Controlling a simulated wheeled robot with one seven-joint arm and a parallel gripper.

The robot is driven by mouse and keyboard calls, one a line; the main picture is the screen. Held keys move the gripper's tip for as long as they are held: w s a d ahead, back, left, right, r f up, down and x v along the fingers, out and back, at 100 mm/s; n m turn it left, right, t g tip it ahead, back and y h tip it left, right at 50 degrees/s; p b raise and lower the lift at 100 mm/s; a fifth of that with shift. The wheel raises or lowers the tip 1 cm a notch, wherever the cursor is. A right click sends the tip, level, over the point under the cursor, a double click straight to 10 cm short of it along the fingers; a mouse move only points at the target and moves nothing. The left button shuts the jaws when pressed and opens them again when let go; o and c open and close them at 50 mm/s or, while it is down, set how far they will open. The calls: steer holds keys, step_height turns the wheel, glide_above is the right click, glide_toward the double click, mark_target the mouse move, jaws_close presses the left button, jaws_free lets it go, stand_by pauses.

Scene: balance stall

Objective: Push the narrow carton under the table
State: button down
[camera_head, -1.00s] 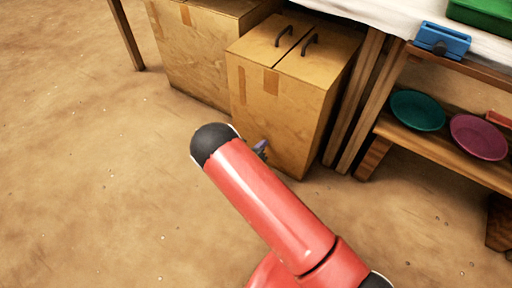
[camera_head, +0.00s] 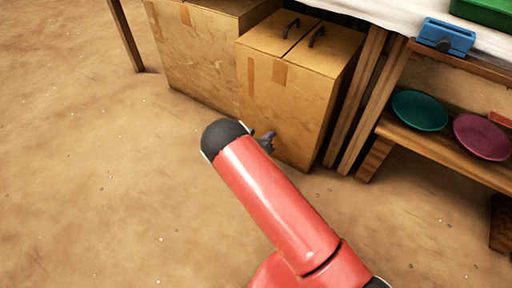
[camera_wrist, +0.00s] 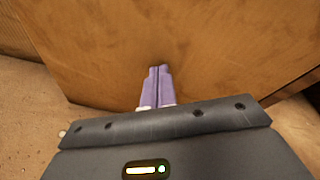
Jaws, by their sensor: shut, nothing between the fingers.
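The narrow carton (camera_head: 288,100) is a tall brown box with two dark handles on top and a strip of tape on its front. It stands upright on the floor beside a wider carton, at the edge of the table (camera_head: 378,12). My gripper (camera_head: 270,137) is low in front of the carton's front face, partly hidden by my red arm. In the wrist view, my gripper's purple fingers (camera_wrist: 158,72) are closed together with nothing between them. Their tips are at the carton's face (camera_wrist: 215,40), seemingly touching it.
The wider carton (camera_head: 195,60) stands just left of the narrow one. Wooden table legs (camera_head: 362,100) and a shelf with a teal plate (camera_head: 419,110) and a purple plate (camera_head: 482,137) are to the right. The sandy floor (camera_head: 90,190) at left and front is clear.

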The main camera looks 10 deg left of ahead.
steer(key=s+a+p, duration=0.1)
steer(key=s+a, duration=0.1)
steer(key=s, duration=0.3)
steer(key=shift+s+a, duration=0.15)
steer(key=shift+s, duration=0.15)
stand_by(0.4)
